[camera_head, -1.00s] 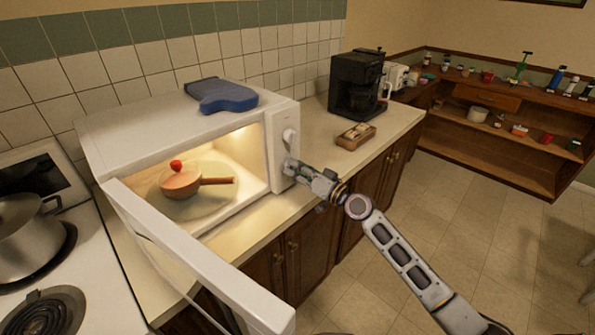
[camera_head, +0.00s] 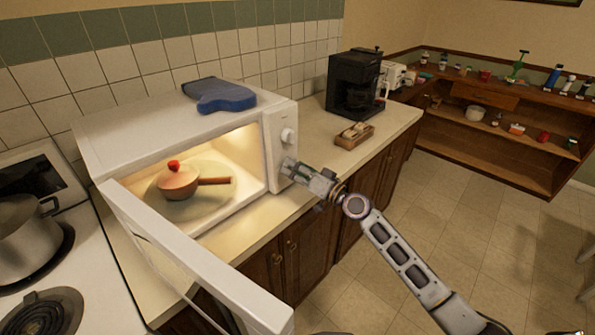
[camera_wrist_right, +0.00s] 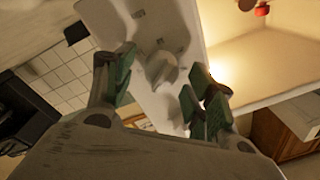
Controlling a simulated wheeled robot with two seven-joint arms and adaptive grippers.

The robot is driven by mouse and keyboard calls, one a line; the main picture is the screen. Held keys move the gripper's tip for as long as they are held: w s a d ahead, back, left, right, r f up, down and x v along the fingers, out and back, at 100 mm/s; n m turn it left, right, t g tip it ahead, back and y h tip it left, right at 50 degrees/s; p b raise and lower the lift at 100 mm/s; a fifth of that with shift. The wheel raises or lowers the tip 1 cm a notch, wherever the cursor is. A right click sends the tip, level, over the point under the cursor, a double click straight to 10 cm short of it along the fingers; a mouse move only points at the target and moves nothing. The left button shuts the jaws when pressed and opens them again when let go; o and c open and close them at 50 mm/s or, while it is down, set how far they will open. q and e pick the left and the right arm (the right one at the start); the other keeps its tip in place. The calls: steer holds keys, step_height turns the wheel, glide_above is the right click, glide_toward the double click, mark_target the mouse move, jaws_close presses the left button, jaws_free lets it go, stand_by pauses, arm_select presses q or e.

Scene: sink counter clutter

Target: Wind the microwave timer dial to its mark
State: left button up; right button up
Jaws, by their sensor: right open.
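The white microwave (camera_head: 135,120) stands on the counter with its door (camera_head: 190,260) swung open. Its timer dial (camera_head: 288,136) is a pale round knob high on the front panel at the right. The dial also shows in the right wrist view (camera_wrist_right: 160,68), ahead of the fingers and roughly between their tips. My right gripper (camera_head: 287,167) is open and empty, just below the dial in the head view and close to the panel. I see a gap between dial and fingers. The dial's mark is too small to make out. My left gripper is out of view.
A pan with a red knob (camera_head: 178,183) sits inside the lit microwave. A blue mitt (camera_head: 222,97) lies on top. A coffee maker (camera_head: 355,85) and a small wooden tray (camera_head: 354,138) stand to the right. A pot (camera_head: 28,230) is on the stove.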

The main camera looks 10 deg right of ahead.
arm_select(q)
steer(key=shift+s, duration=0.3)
arm_select(e)
steer(key=v, duration=1.2)
stand_by(0.4)
stand_by(0.6)
